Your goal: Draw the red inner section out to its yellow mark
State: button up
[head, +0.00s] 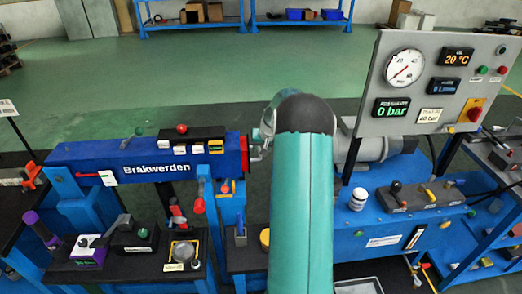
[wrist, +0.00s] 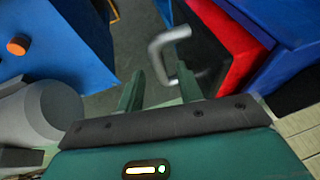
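The blue boom (head: 150,165) lettered "Brakwerden" lies level at left in the head view. The end of the red inner section (head: 244,154) shows at its right end. In the wrist view, the red section (wrist: 236,58) has a dark end face with a grey U-shaped handle (wrist: 156,58). My gripper (wrist: 158,70) is open, its two green fingers apart, with the handle's bar appearing between or just beyond the fingertips. I cannot tell if they touch. In the head view my teal arm hides most of the gripper. No yellow mark on the red section shows.
A grey panel (head: 425,80) with a gauge and "0 bar" display stands at right on a blue bench (head: 375,240). A grey cylinder (head: 375,148) faces the boom, also visible in the wrist view (wrist: 45,112). A black tray with tools stands below the boom.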

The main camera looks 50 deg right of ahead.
jog(key=shift+w+f, duration=0.15)
jog(key=shift+f, duration=0.25)
grip_shut()
jog(key=s+d, duration=0.7)
jog(key=d, duration=0.1)
jog(key=shift+d, duration=0.1)
grip_release()
jog(key=shift+w, duration=0.15)
